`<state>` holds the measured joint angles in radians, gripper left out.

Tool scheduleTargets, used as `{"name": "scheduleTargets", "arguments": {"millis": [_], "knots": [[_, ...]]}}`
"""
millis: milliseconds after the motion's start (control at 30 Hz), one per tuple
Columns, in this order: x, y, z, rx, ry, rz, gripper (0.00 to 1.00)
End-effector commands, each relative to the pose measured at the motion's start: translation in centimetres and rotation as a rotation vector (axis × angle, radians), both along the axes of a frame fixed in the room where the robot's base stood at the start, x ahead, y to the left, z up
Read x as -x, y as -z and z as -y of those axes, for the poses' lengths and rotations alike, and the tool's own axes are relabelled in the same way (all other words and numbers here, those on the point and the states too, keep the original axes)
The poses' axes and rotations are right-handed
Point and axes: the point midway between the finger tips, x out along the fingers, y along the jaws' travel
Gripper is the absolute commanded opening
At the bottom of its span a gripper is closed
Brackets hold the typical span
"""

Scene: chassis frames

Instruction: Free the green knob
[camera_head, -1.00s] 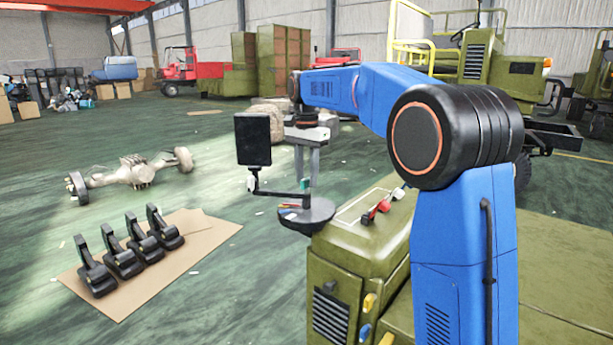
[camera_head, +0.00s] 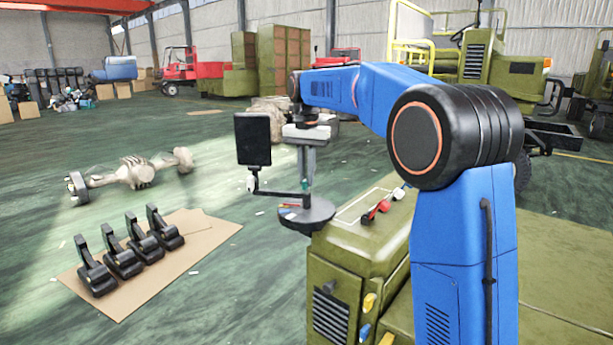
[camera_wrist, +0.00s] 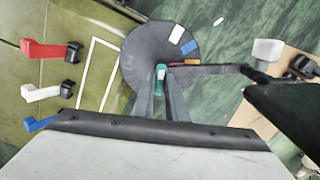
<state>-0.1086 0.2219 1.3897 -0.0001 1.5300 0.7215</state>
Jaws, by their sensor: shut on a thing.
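The green knob (camera_wrist: 161,72) shows between my fingertips over a round dark tray. It is small and partly hidden by the fingers. In the head view the green knob (camera_head: 305,183) is a small speck just above the tray. My gripper (camera_wrist: 160,88) is shut on the green knob, its two grey fingers reaching down on either side. In the head view my gripper (camera_head: 305,176) points straight down. I cannot tell whether the knob touches the tray.
The round dark tray (camera_head: 318,214) carries several coloured pieces. A black screen (camera_head: 253,139) stands on a thin dark bracket close beside my gripper. Red, white and blue levers (camera_wrist: 43,50) stand on the olive machine (camera_head: 360,245). Black pedals (camera_head: 121,259) lie on cardboard.

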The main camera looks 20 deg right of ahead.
Motion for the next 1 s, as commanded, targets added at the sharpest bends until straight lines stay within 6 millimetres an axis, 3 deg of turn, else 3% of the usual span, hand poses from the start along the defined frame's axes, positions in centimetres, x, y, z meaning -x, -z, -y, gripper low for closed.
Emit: {"name": "scheduleTargets", "arguments": {"millis": [1000], "knots": [[0.0, -0.02, -0.01, 0.0, -0.953, 0.0, 0.0]]}}
